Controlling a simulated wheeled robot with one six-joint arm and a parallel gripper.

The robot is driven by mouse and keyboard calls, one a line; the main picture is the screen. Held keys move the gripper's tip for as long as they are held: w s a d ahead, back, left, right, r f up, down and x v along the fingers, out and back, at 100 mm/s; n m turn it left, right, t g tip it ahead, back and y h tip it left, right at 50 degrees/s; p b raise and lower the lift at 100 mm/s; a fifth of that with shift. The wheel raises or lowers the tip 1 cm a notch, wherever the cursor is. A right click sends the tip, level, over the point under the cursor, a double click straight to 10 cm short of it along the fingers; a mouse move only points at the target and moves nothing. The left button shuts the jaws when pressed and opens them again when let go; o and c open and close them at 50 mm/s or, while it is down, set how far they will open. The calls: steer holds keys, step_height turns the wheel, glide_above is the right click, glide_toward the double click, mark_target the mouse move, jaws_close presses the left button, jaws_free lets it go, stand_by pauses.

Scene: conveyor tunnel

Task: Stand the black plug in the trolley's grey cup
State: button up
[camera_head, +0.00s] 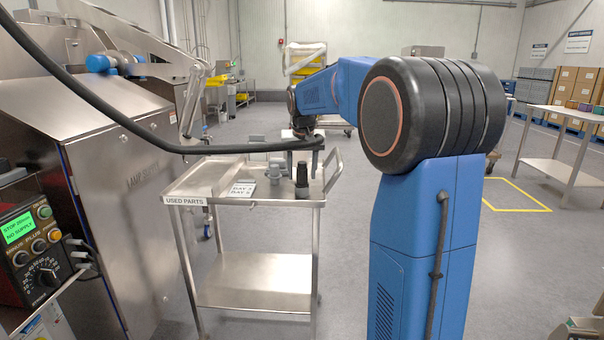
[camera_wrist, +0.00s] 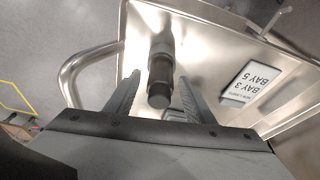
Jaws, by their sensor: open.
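The steel trolley (camera_head: 215,168) has a "USED PARTS" label on its front edge. A black plug (camera_head: 302,177) stands upright on its top, near the right side; a grey part shows at its foot. I cannot tell for certain whether this is the cup or how deep the plug sits. In the wrist view the plug (camera_wrist: 159,94) lies between the fingers of my open gripper (camera_wrist: 155,100), with a gap on each side. In the head view my gripper (camera_head: 302,158) is right above the plug, partly hidden by a black hose.
Grey fittings (camera_head: 277,172) and a "BAY 3 / BAY 5" card (camera_head: 242,189) lie left of the plug. The black hose (camera_head: 110,116) crosses before the gripper. The trolley's handle (camera_head: 333,165) rises at right. A steel machine (camera_head: 125,190) stands close at left.

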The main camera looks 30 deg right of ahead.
steer(key=v, duration=1.7)
